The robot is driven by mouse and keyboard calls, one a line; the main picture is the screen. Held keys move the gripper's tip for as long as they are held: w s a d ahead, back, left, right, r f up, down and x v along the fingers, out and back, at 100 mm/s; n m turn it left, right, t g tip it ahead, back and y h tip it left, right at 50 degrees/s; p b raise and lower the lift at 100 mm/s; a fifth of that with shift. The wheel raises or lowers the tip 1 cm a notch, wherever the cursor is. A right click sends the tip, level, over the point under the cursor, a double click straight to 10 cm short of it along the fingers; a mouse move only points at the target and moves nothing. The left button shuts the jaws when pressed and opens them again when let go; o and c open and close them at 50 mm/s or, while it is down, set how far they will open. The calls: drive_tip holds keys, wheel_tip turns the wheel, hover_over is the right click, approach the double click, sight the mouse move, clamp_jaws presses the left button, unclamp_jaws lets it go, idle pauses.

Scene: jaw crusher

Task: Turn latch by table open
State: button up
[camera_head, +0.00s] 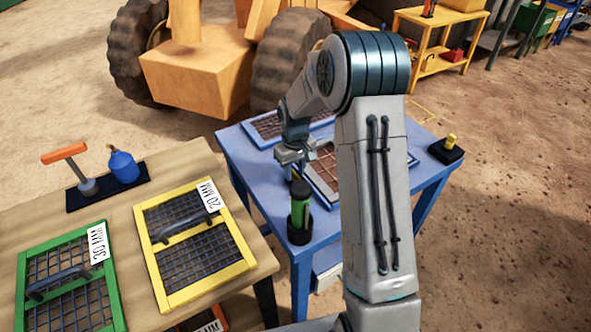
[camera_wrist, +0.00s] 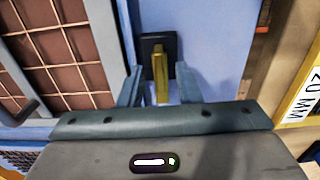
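The latch shows in the wrist view as a yellow bar-shaped handle (camera_wrist: 161,77) on a small black plate (camera_wrist: 152,44), set on the blue table (camera_head: 241,150). My gripper (camera_wrist: 160,82) is open, with one finger on each side of the yellow handle. A gap shows between each finger and the handle, so I see no clear contact. In the head view my gripper (camera_head: 292,160) is low over the blue table's left part.
A green cylinder in a black holder (camera_head: 300,235) stands close in front of my gripper. A brown mesh screen (camera_head: 322,170) lies beside it. A black box with a yellow knob (camera_head: 446,152) sits at the right corner. The wooden table (camera_head: 125,205) with framed screens stands left.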

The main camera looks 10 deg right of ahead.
sight(295, 175)
wheel_tip(295, 175, up, 14)
idle(0.6)
idle(0.4)
drive_tip(key=s+r+m+t, duration=0.1)
drive_tip(key=s+r+m, duration=0.1)
drive_tip(key=s, duration=1.1)
drive_tip(key=s+r+m+t, duration=0.1)
drive_tip(key=s+r+m, duration=0.1)
drive_tip(key=s, duration=1.2)
drive_tip(key=shift+s+r+t+p, duration=0.3)
drive_tip(key=shift+r+t, duration=0.1)
drive_tip(key=shift+r, duration=0.15)
drive_tip(key=shift+d, duration=0.15)
